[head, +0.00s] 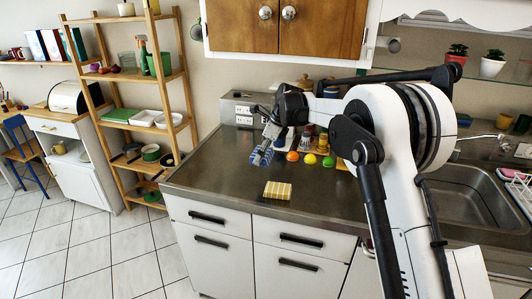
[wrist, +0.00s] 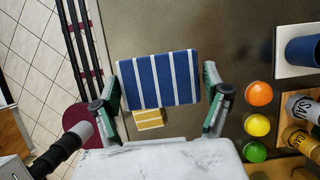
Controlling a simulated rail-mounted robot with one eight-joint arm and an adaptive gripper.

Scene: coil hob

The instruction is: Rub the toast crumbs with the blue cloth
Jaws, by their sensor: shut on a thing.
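The blue cloth with white stripes (wrist: 160,80) is held between the fingers of my gripper (wrist: 162,98) in the wrist view. In the head view the cloth (head: 260,156) shows at the end of my gripper (head: 268,144), apparently above the steel counter (head: 225,175). A yellow-and-white striped folded cloth (head: 277,190) lies near the counter's front edge. It is partly hidden behind the blue cloth in the wrist view (wrist: 149,120). I cannot make out toast crumbs in either view.
An orange ball-like item (head: 292,156), a yellow one (head: 310,159) and a green one (head: 328,162) stand in a row on the counter, with jars (wrist: 298,105) beside them. A sink (head: 465,195) is at the right. The counter's left part is clear.

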